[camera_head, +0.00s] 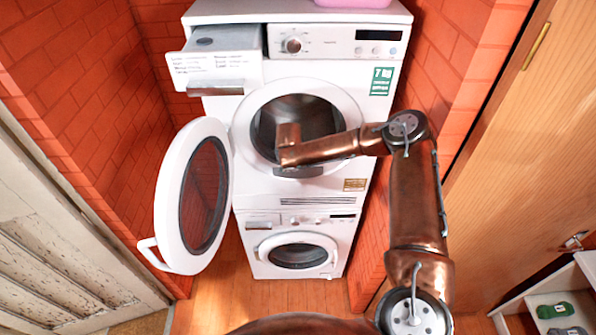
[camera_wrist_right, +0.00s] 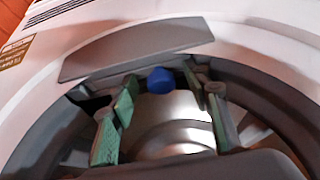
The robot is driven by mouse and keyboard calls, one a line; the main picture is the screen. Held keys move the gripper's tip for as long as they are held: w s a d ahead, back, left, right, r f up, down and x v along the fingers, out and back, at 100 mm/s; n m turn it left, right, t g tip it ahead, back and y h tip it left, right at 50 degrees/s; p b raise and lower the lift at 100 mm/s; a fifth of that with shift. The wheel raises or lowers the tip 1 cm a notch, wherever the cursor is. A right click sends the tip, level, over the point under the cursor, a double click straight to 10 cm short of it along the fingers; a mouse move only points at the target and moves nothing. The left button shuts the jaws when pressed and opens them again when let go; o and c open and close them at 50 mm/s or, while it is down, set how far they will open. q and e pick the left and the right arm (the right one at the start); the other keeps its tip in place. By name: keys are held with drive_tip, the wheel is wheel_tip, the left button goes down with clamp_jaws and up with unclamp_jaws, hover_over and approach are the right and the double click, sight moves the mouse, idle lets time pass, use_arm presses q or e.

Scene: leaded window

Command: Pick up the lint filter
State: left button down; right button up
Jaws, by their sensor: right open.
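The lint filter (camera_head: 298,172) shows as a dark grey, flat piece at the lower rim of the upper machine's round opening. In the right wrist view, it is the grey slab (camera_wrist_right: 137,48) just beyond the fingertips. My right gripper (camera_wrist_right: 163,85) is open, with its green-padded fingers apart at the opening. A small blue, rounded thing (camera_wrist_right: 160,80) shows between the fingertips. I see no contact with the filter. In the head view, my right arm's end covers part of the opening, and its fingers cannot be made out. My left gripper is not in view.
The upper machine's round door (camera_head: 218,200) stands open to the left. Its detergent drawer (camera_head: 215,65) is pulled out. A second washing machine (camera_head: 297,250) stands below with its door shut. Brick walls close in both sides. A shelf (camera_head: 545,290) stands at the lower right.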

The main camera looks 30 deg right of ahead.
clamp_jaws()
idle(0.4)
